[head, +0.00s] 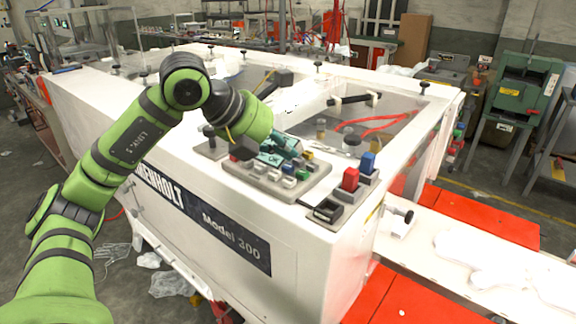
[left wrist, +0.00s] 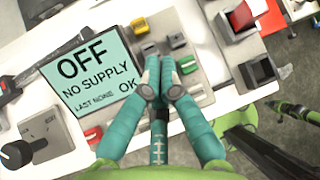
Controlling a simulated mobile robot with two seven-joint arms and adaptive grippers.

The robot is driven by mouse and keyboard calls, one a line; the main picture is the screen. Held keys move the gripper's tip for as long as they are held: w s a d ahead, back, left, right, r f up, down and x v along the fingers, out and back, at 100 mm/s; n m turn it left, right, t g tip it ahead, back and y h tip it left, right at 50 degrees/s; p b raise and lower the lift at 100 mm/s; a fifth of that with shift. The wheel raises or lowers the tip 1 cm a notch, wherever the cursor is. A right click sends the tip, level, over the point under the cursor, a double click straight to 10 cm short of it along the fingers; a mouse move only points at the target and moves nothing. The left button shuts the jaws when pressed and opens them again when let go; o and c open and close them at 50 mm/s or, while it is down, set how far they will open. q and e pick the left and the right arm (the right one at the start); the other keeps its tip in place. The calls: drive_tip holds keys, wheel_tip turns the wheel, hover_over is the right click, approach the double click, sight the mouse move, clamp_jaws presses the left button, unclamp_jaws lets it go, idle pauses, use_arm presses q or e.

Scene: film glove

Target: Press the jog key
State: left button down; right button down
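A grey key panel (head: 262,182) with several small coloured keys sits on top of the white machine. No key label is readable, so I cannot tell which one is the jog key.
A display (left wrist: 92,70) reads OFF, NO SUPPLY, LAST NONE, OK. A black knob (left wrist: 16,155) stands left of the panel. A red switch (head: 350,180), a blue switch (head: 367,162) and a black socket-like part (head: 325,211) stand right of it, near the machine's edge.

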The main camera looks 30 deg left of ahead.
sight(285, 167)
use_arm(q)
drive_tip(key=shift+f, duration=0.4)
drive_tip(key=shift+f+b, duration=0.4)
drive_tip(key=shift+b, duration=0.2)
drive_tip(key=shift+r, duration=0.1)
idle(0.6)
drive_tip(key=shift+r+p, duration=0.75)
drive_tip(key=shift+p, duration=0.05)
drive_tip(key=shift+r, duration=0.1)
wheel_tip(285, 167, up, 5)
drive_tip(key=p, duration=0.4)
drive_tip(key=shift+p, duration=0.35)
